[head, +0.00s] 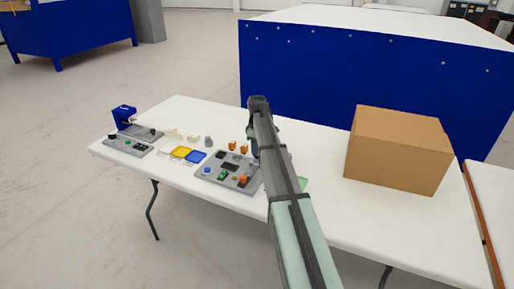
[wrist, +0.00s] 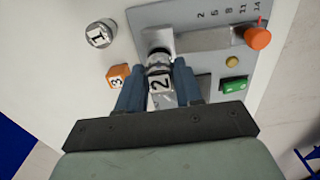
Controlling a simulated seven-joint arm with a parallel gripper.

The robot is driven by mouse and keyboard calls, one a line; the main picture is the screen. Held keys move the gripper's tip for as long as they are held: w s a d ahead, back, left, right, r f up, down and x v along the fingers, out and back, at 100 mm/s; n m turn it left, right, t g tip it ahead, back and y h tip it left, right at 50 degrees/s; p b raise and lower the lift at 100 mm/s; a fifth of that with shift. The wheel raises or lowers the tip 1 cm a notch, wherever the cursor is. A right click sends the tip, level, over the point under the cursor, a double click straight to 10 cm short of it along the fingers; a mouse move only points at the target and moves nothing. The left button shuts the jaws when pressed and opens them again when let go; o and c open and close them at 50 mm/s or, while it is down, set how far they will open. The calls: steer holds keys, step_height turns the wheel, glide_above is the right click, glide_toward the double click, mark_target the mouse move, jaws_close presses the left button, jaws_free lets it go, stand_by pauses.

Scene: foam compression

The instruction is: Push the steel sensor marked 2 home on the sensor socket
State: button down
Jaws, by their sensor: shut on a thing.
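The steel sensor marked 2 (wrist: 159,82) sits between the two blue fingers of my gripper (wrist: 160,88) in the wrist view, and the fingers are shut on it. Its far end lies at a dark round part at the edge of the grey panel (wrist: 160,17), which may be the sensor socket. I cannot tell whether the sensor is seated there or just above it. In the head view the arm hides my gripper's fingers and the sensor, while the grey panel (head: 215,178) shows to the left of the arm.
A steel sensor marked 1 (wrist: 98,35) and an orange block marked 3 (wrist: 117,76) stand on the table left of my gripper. The panel carries an orange knob (wrist: 258,38), a yellow button (wrist: 232,62) and a green switch (wrist: 235,85). A cardboard box (head: 397,150) stands right of the arm.

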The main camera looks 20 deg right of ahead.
steer(key=shift+f, duration=0.85)
steer(key=c, duration=0.7)
jaws_free()
steer(key=shift+o, duration=0.2)
